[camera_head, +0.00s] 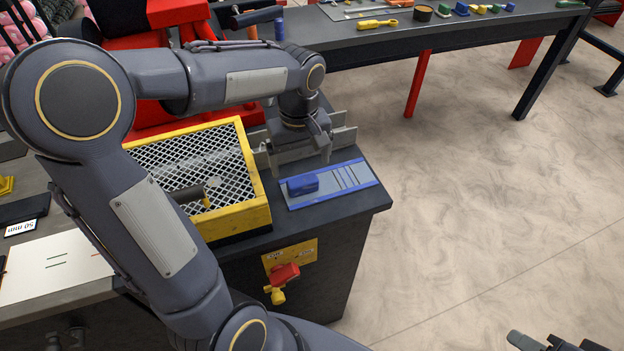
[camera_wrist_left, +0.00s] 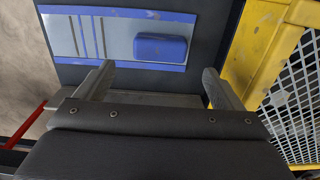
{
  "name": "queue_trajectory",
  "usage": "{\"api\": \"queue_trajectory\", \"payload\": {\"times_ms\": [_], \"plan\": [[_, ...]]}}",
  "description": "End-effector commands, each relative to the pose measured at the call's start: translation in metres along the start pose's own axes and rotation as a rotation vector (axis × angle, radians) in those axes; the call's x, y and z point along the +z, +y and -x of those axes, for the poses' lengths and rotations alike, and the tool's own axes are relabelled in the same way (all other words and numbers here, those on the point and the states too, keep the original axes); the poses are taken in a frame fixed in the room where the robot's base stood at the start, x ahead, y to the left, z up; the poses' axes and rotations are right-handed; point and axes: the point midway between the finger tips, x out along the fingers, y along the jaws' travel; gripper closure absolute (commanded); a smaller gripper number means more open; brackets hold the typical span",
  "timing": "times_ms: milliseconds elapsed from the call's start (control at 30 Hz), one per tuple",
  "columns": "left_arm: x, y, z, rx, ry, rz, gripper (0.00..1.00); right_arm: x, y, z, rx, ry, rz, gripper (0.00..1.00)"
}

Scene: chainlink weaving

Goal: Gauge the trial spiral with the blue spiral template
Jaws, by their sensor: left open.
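The blue spiral template (camera_head: 324,195), a grey plate with blue edges, slots and a raised blue grip block (camera_head: 302,184), lies flat on the dark bench top. In the left wrist view the template (camera_wrist_left: 118,42) lies beyond my fingertips, its grip block (camera_wrist_left: 160,48) nearer the right finger. My left gripper (camera_head: 299,165) is open and empty beside the template; it also shows in the left wrist view (camera_wrist_left: 157,72). I cannot make out a trial spiral in either view. Part of my right gripper (camera_head: 556,342) shows at the bottom right corner, cut off by the edge.
A yellow-framed mesh guard (camera_head: 258,213) stands left of the template. A grey metal channel (camera_head: 345,137) runs behind my left gripper. A red and yellow switch (camera_head: 283,275) is on the bench front. A tool table (camera_head: 440,36) stands behind. Open floor lies to the right.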

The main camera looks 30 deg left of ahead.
Motion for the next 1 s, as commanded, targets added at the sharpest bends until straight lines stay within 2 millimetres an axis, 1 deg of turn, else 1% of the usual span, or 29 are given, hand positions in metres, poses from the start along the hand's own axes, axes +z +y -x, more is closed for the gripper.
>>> {"api": "queue_trajectory", "payload": {"times_ms": [267,300,400,500,700,1000], "plan": [[0.009,0.000,-0.037,-0.003,-0.004,-0.002,0.11,-0.003,-0.003,0.006,0.000,0.000,0.000,0.64],[0.009,0.000,-0.043,-0.003,-0.005,-0.003,0.11,-0.003,-0.003,0.006,0.000,0.000,0.000,0.64],[0.008,0.000,-0.055,-0.001,-0.002,-0.002,0.11,-0.003,-0.003,0.007,0.000,0.000,0.000,0.64],[0.008,0.000,-0.060,0.000,-0.001,-0.002,0.11,-0.003,-0.003,0.007,0.000,0.000,0.000,0.64],[0.008,0.000,-0.060,0.002,0.000,-0.002,0.11,-0.003,-0.003,0.007,0.000,0.000,0.000,0.64],[0.008,0.000,-0.059,0.002,0.000,-0.002,0.50,-0.003,-0.003,0.007,0.000,0.000,0.000,0.64]]}}
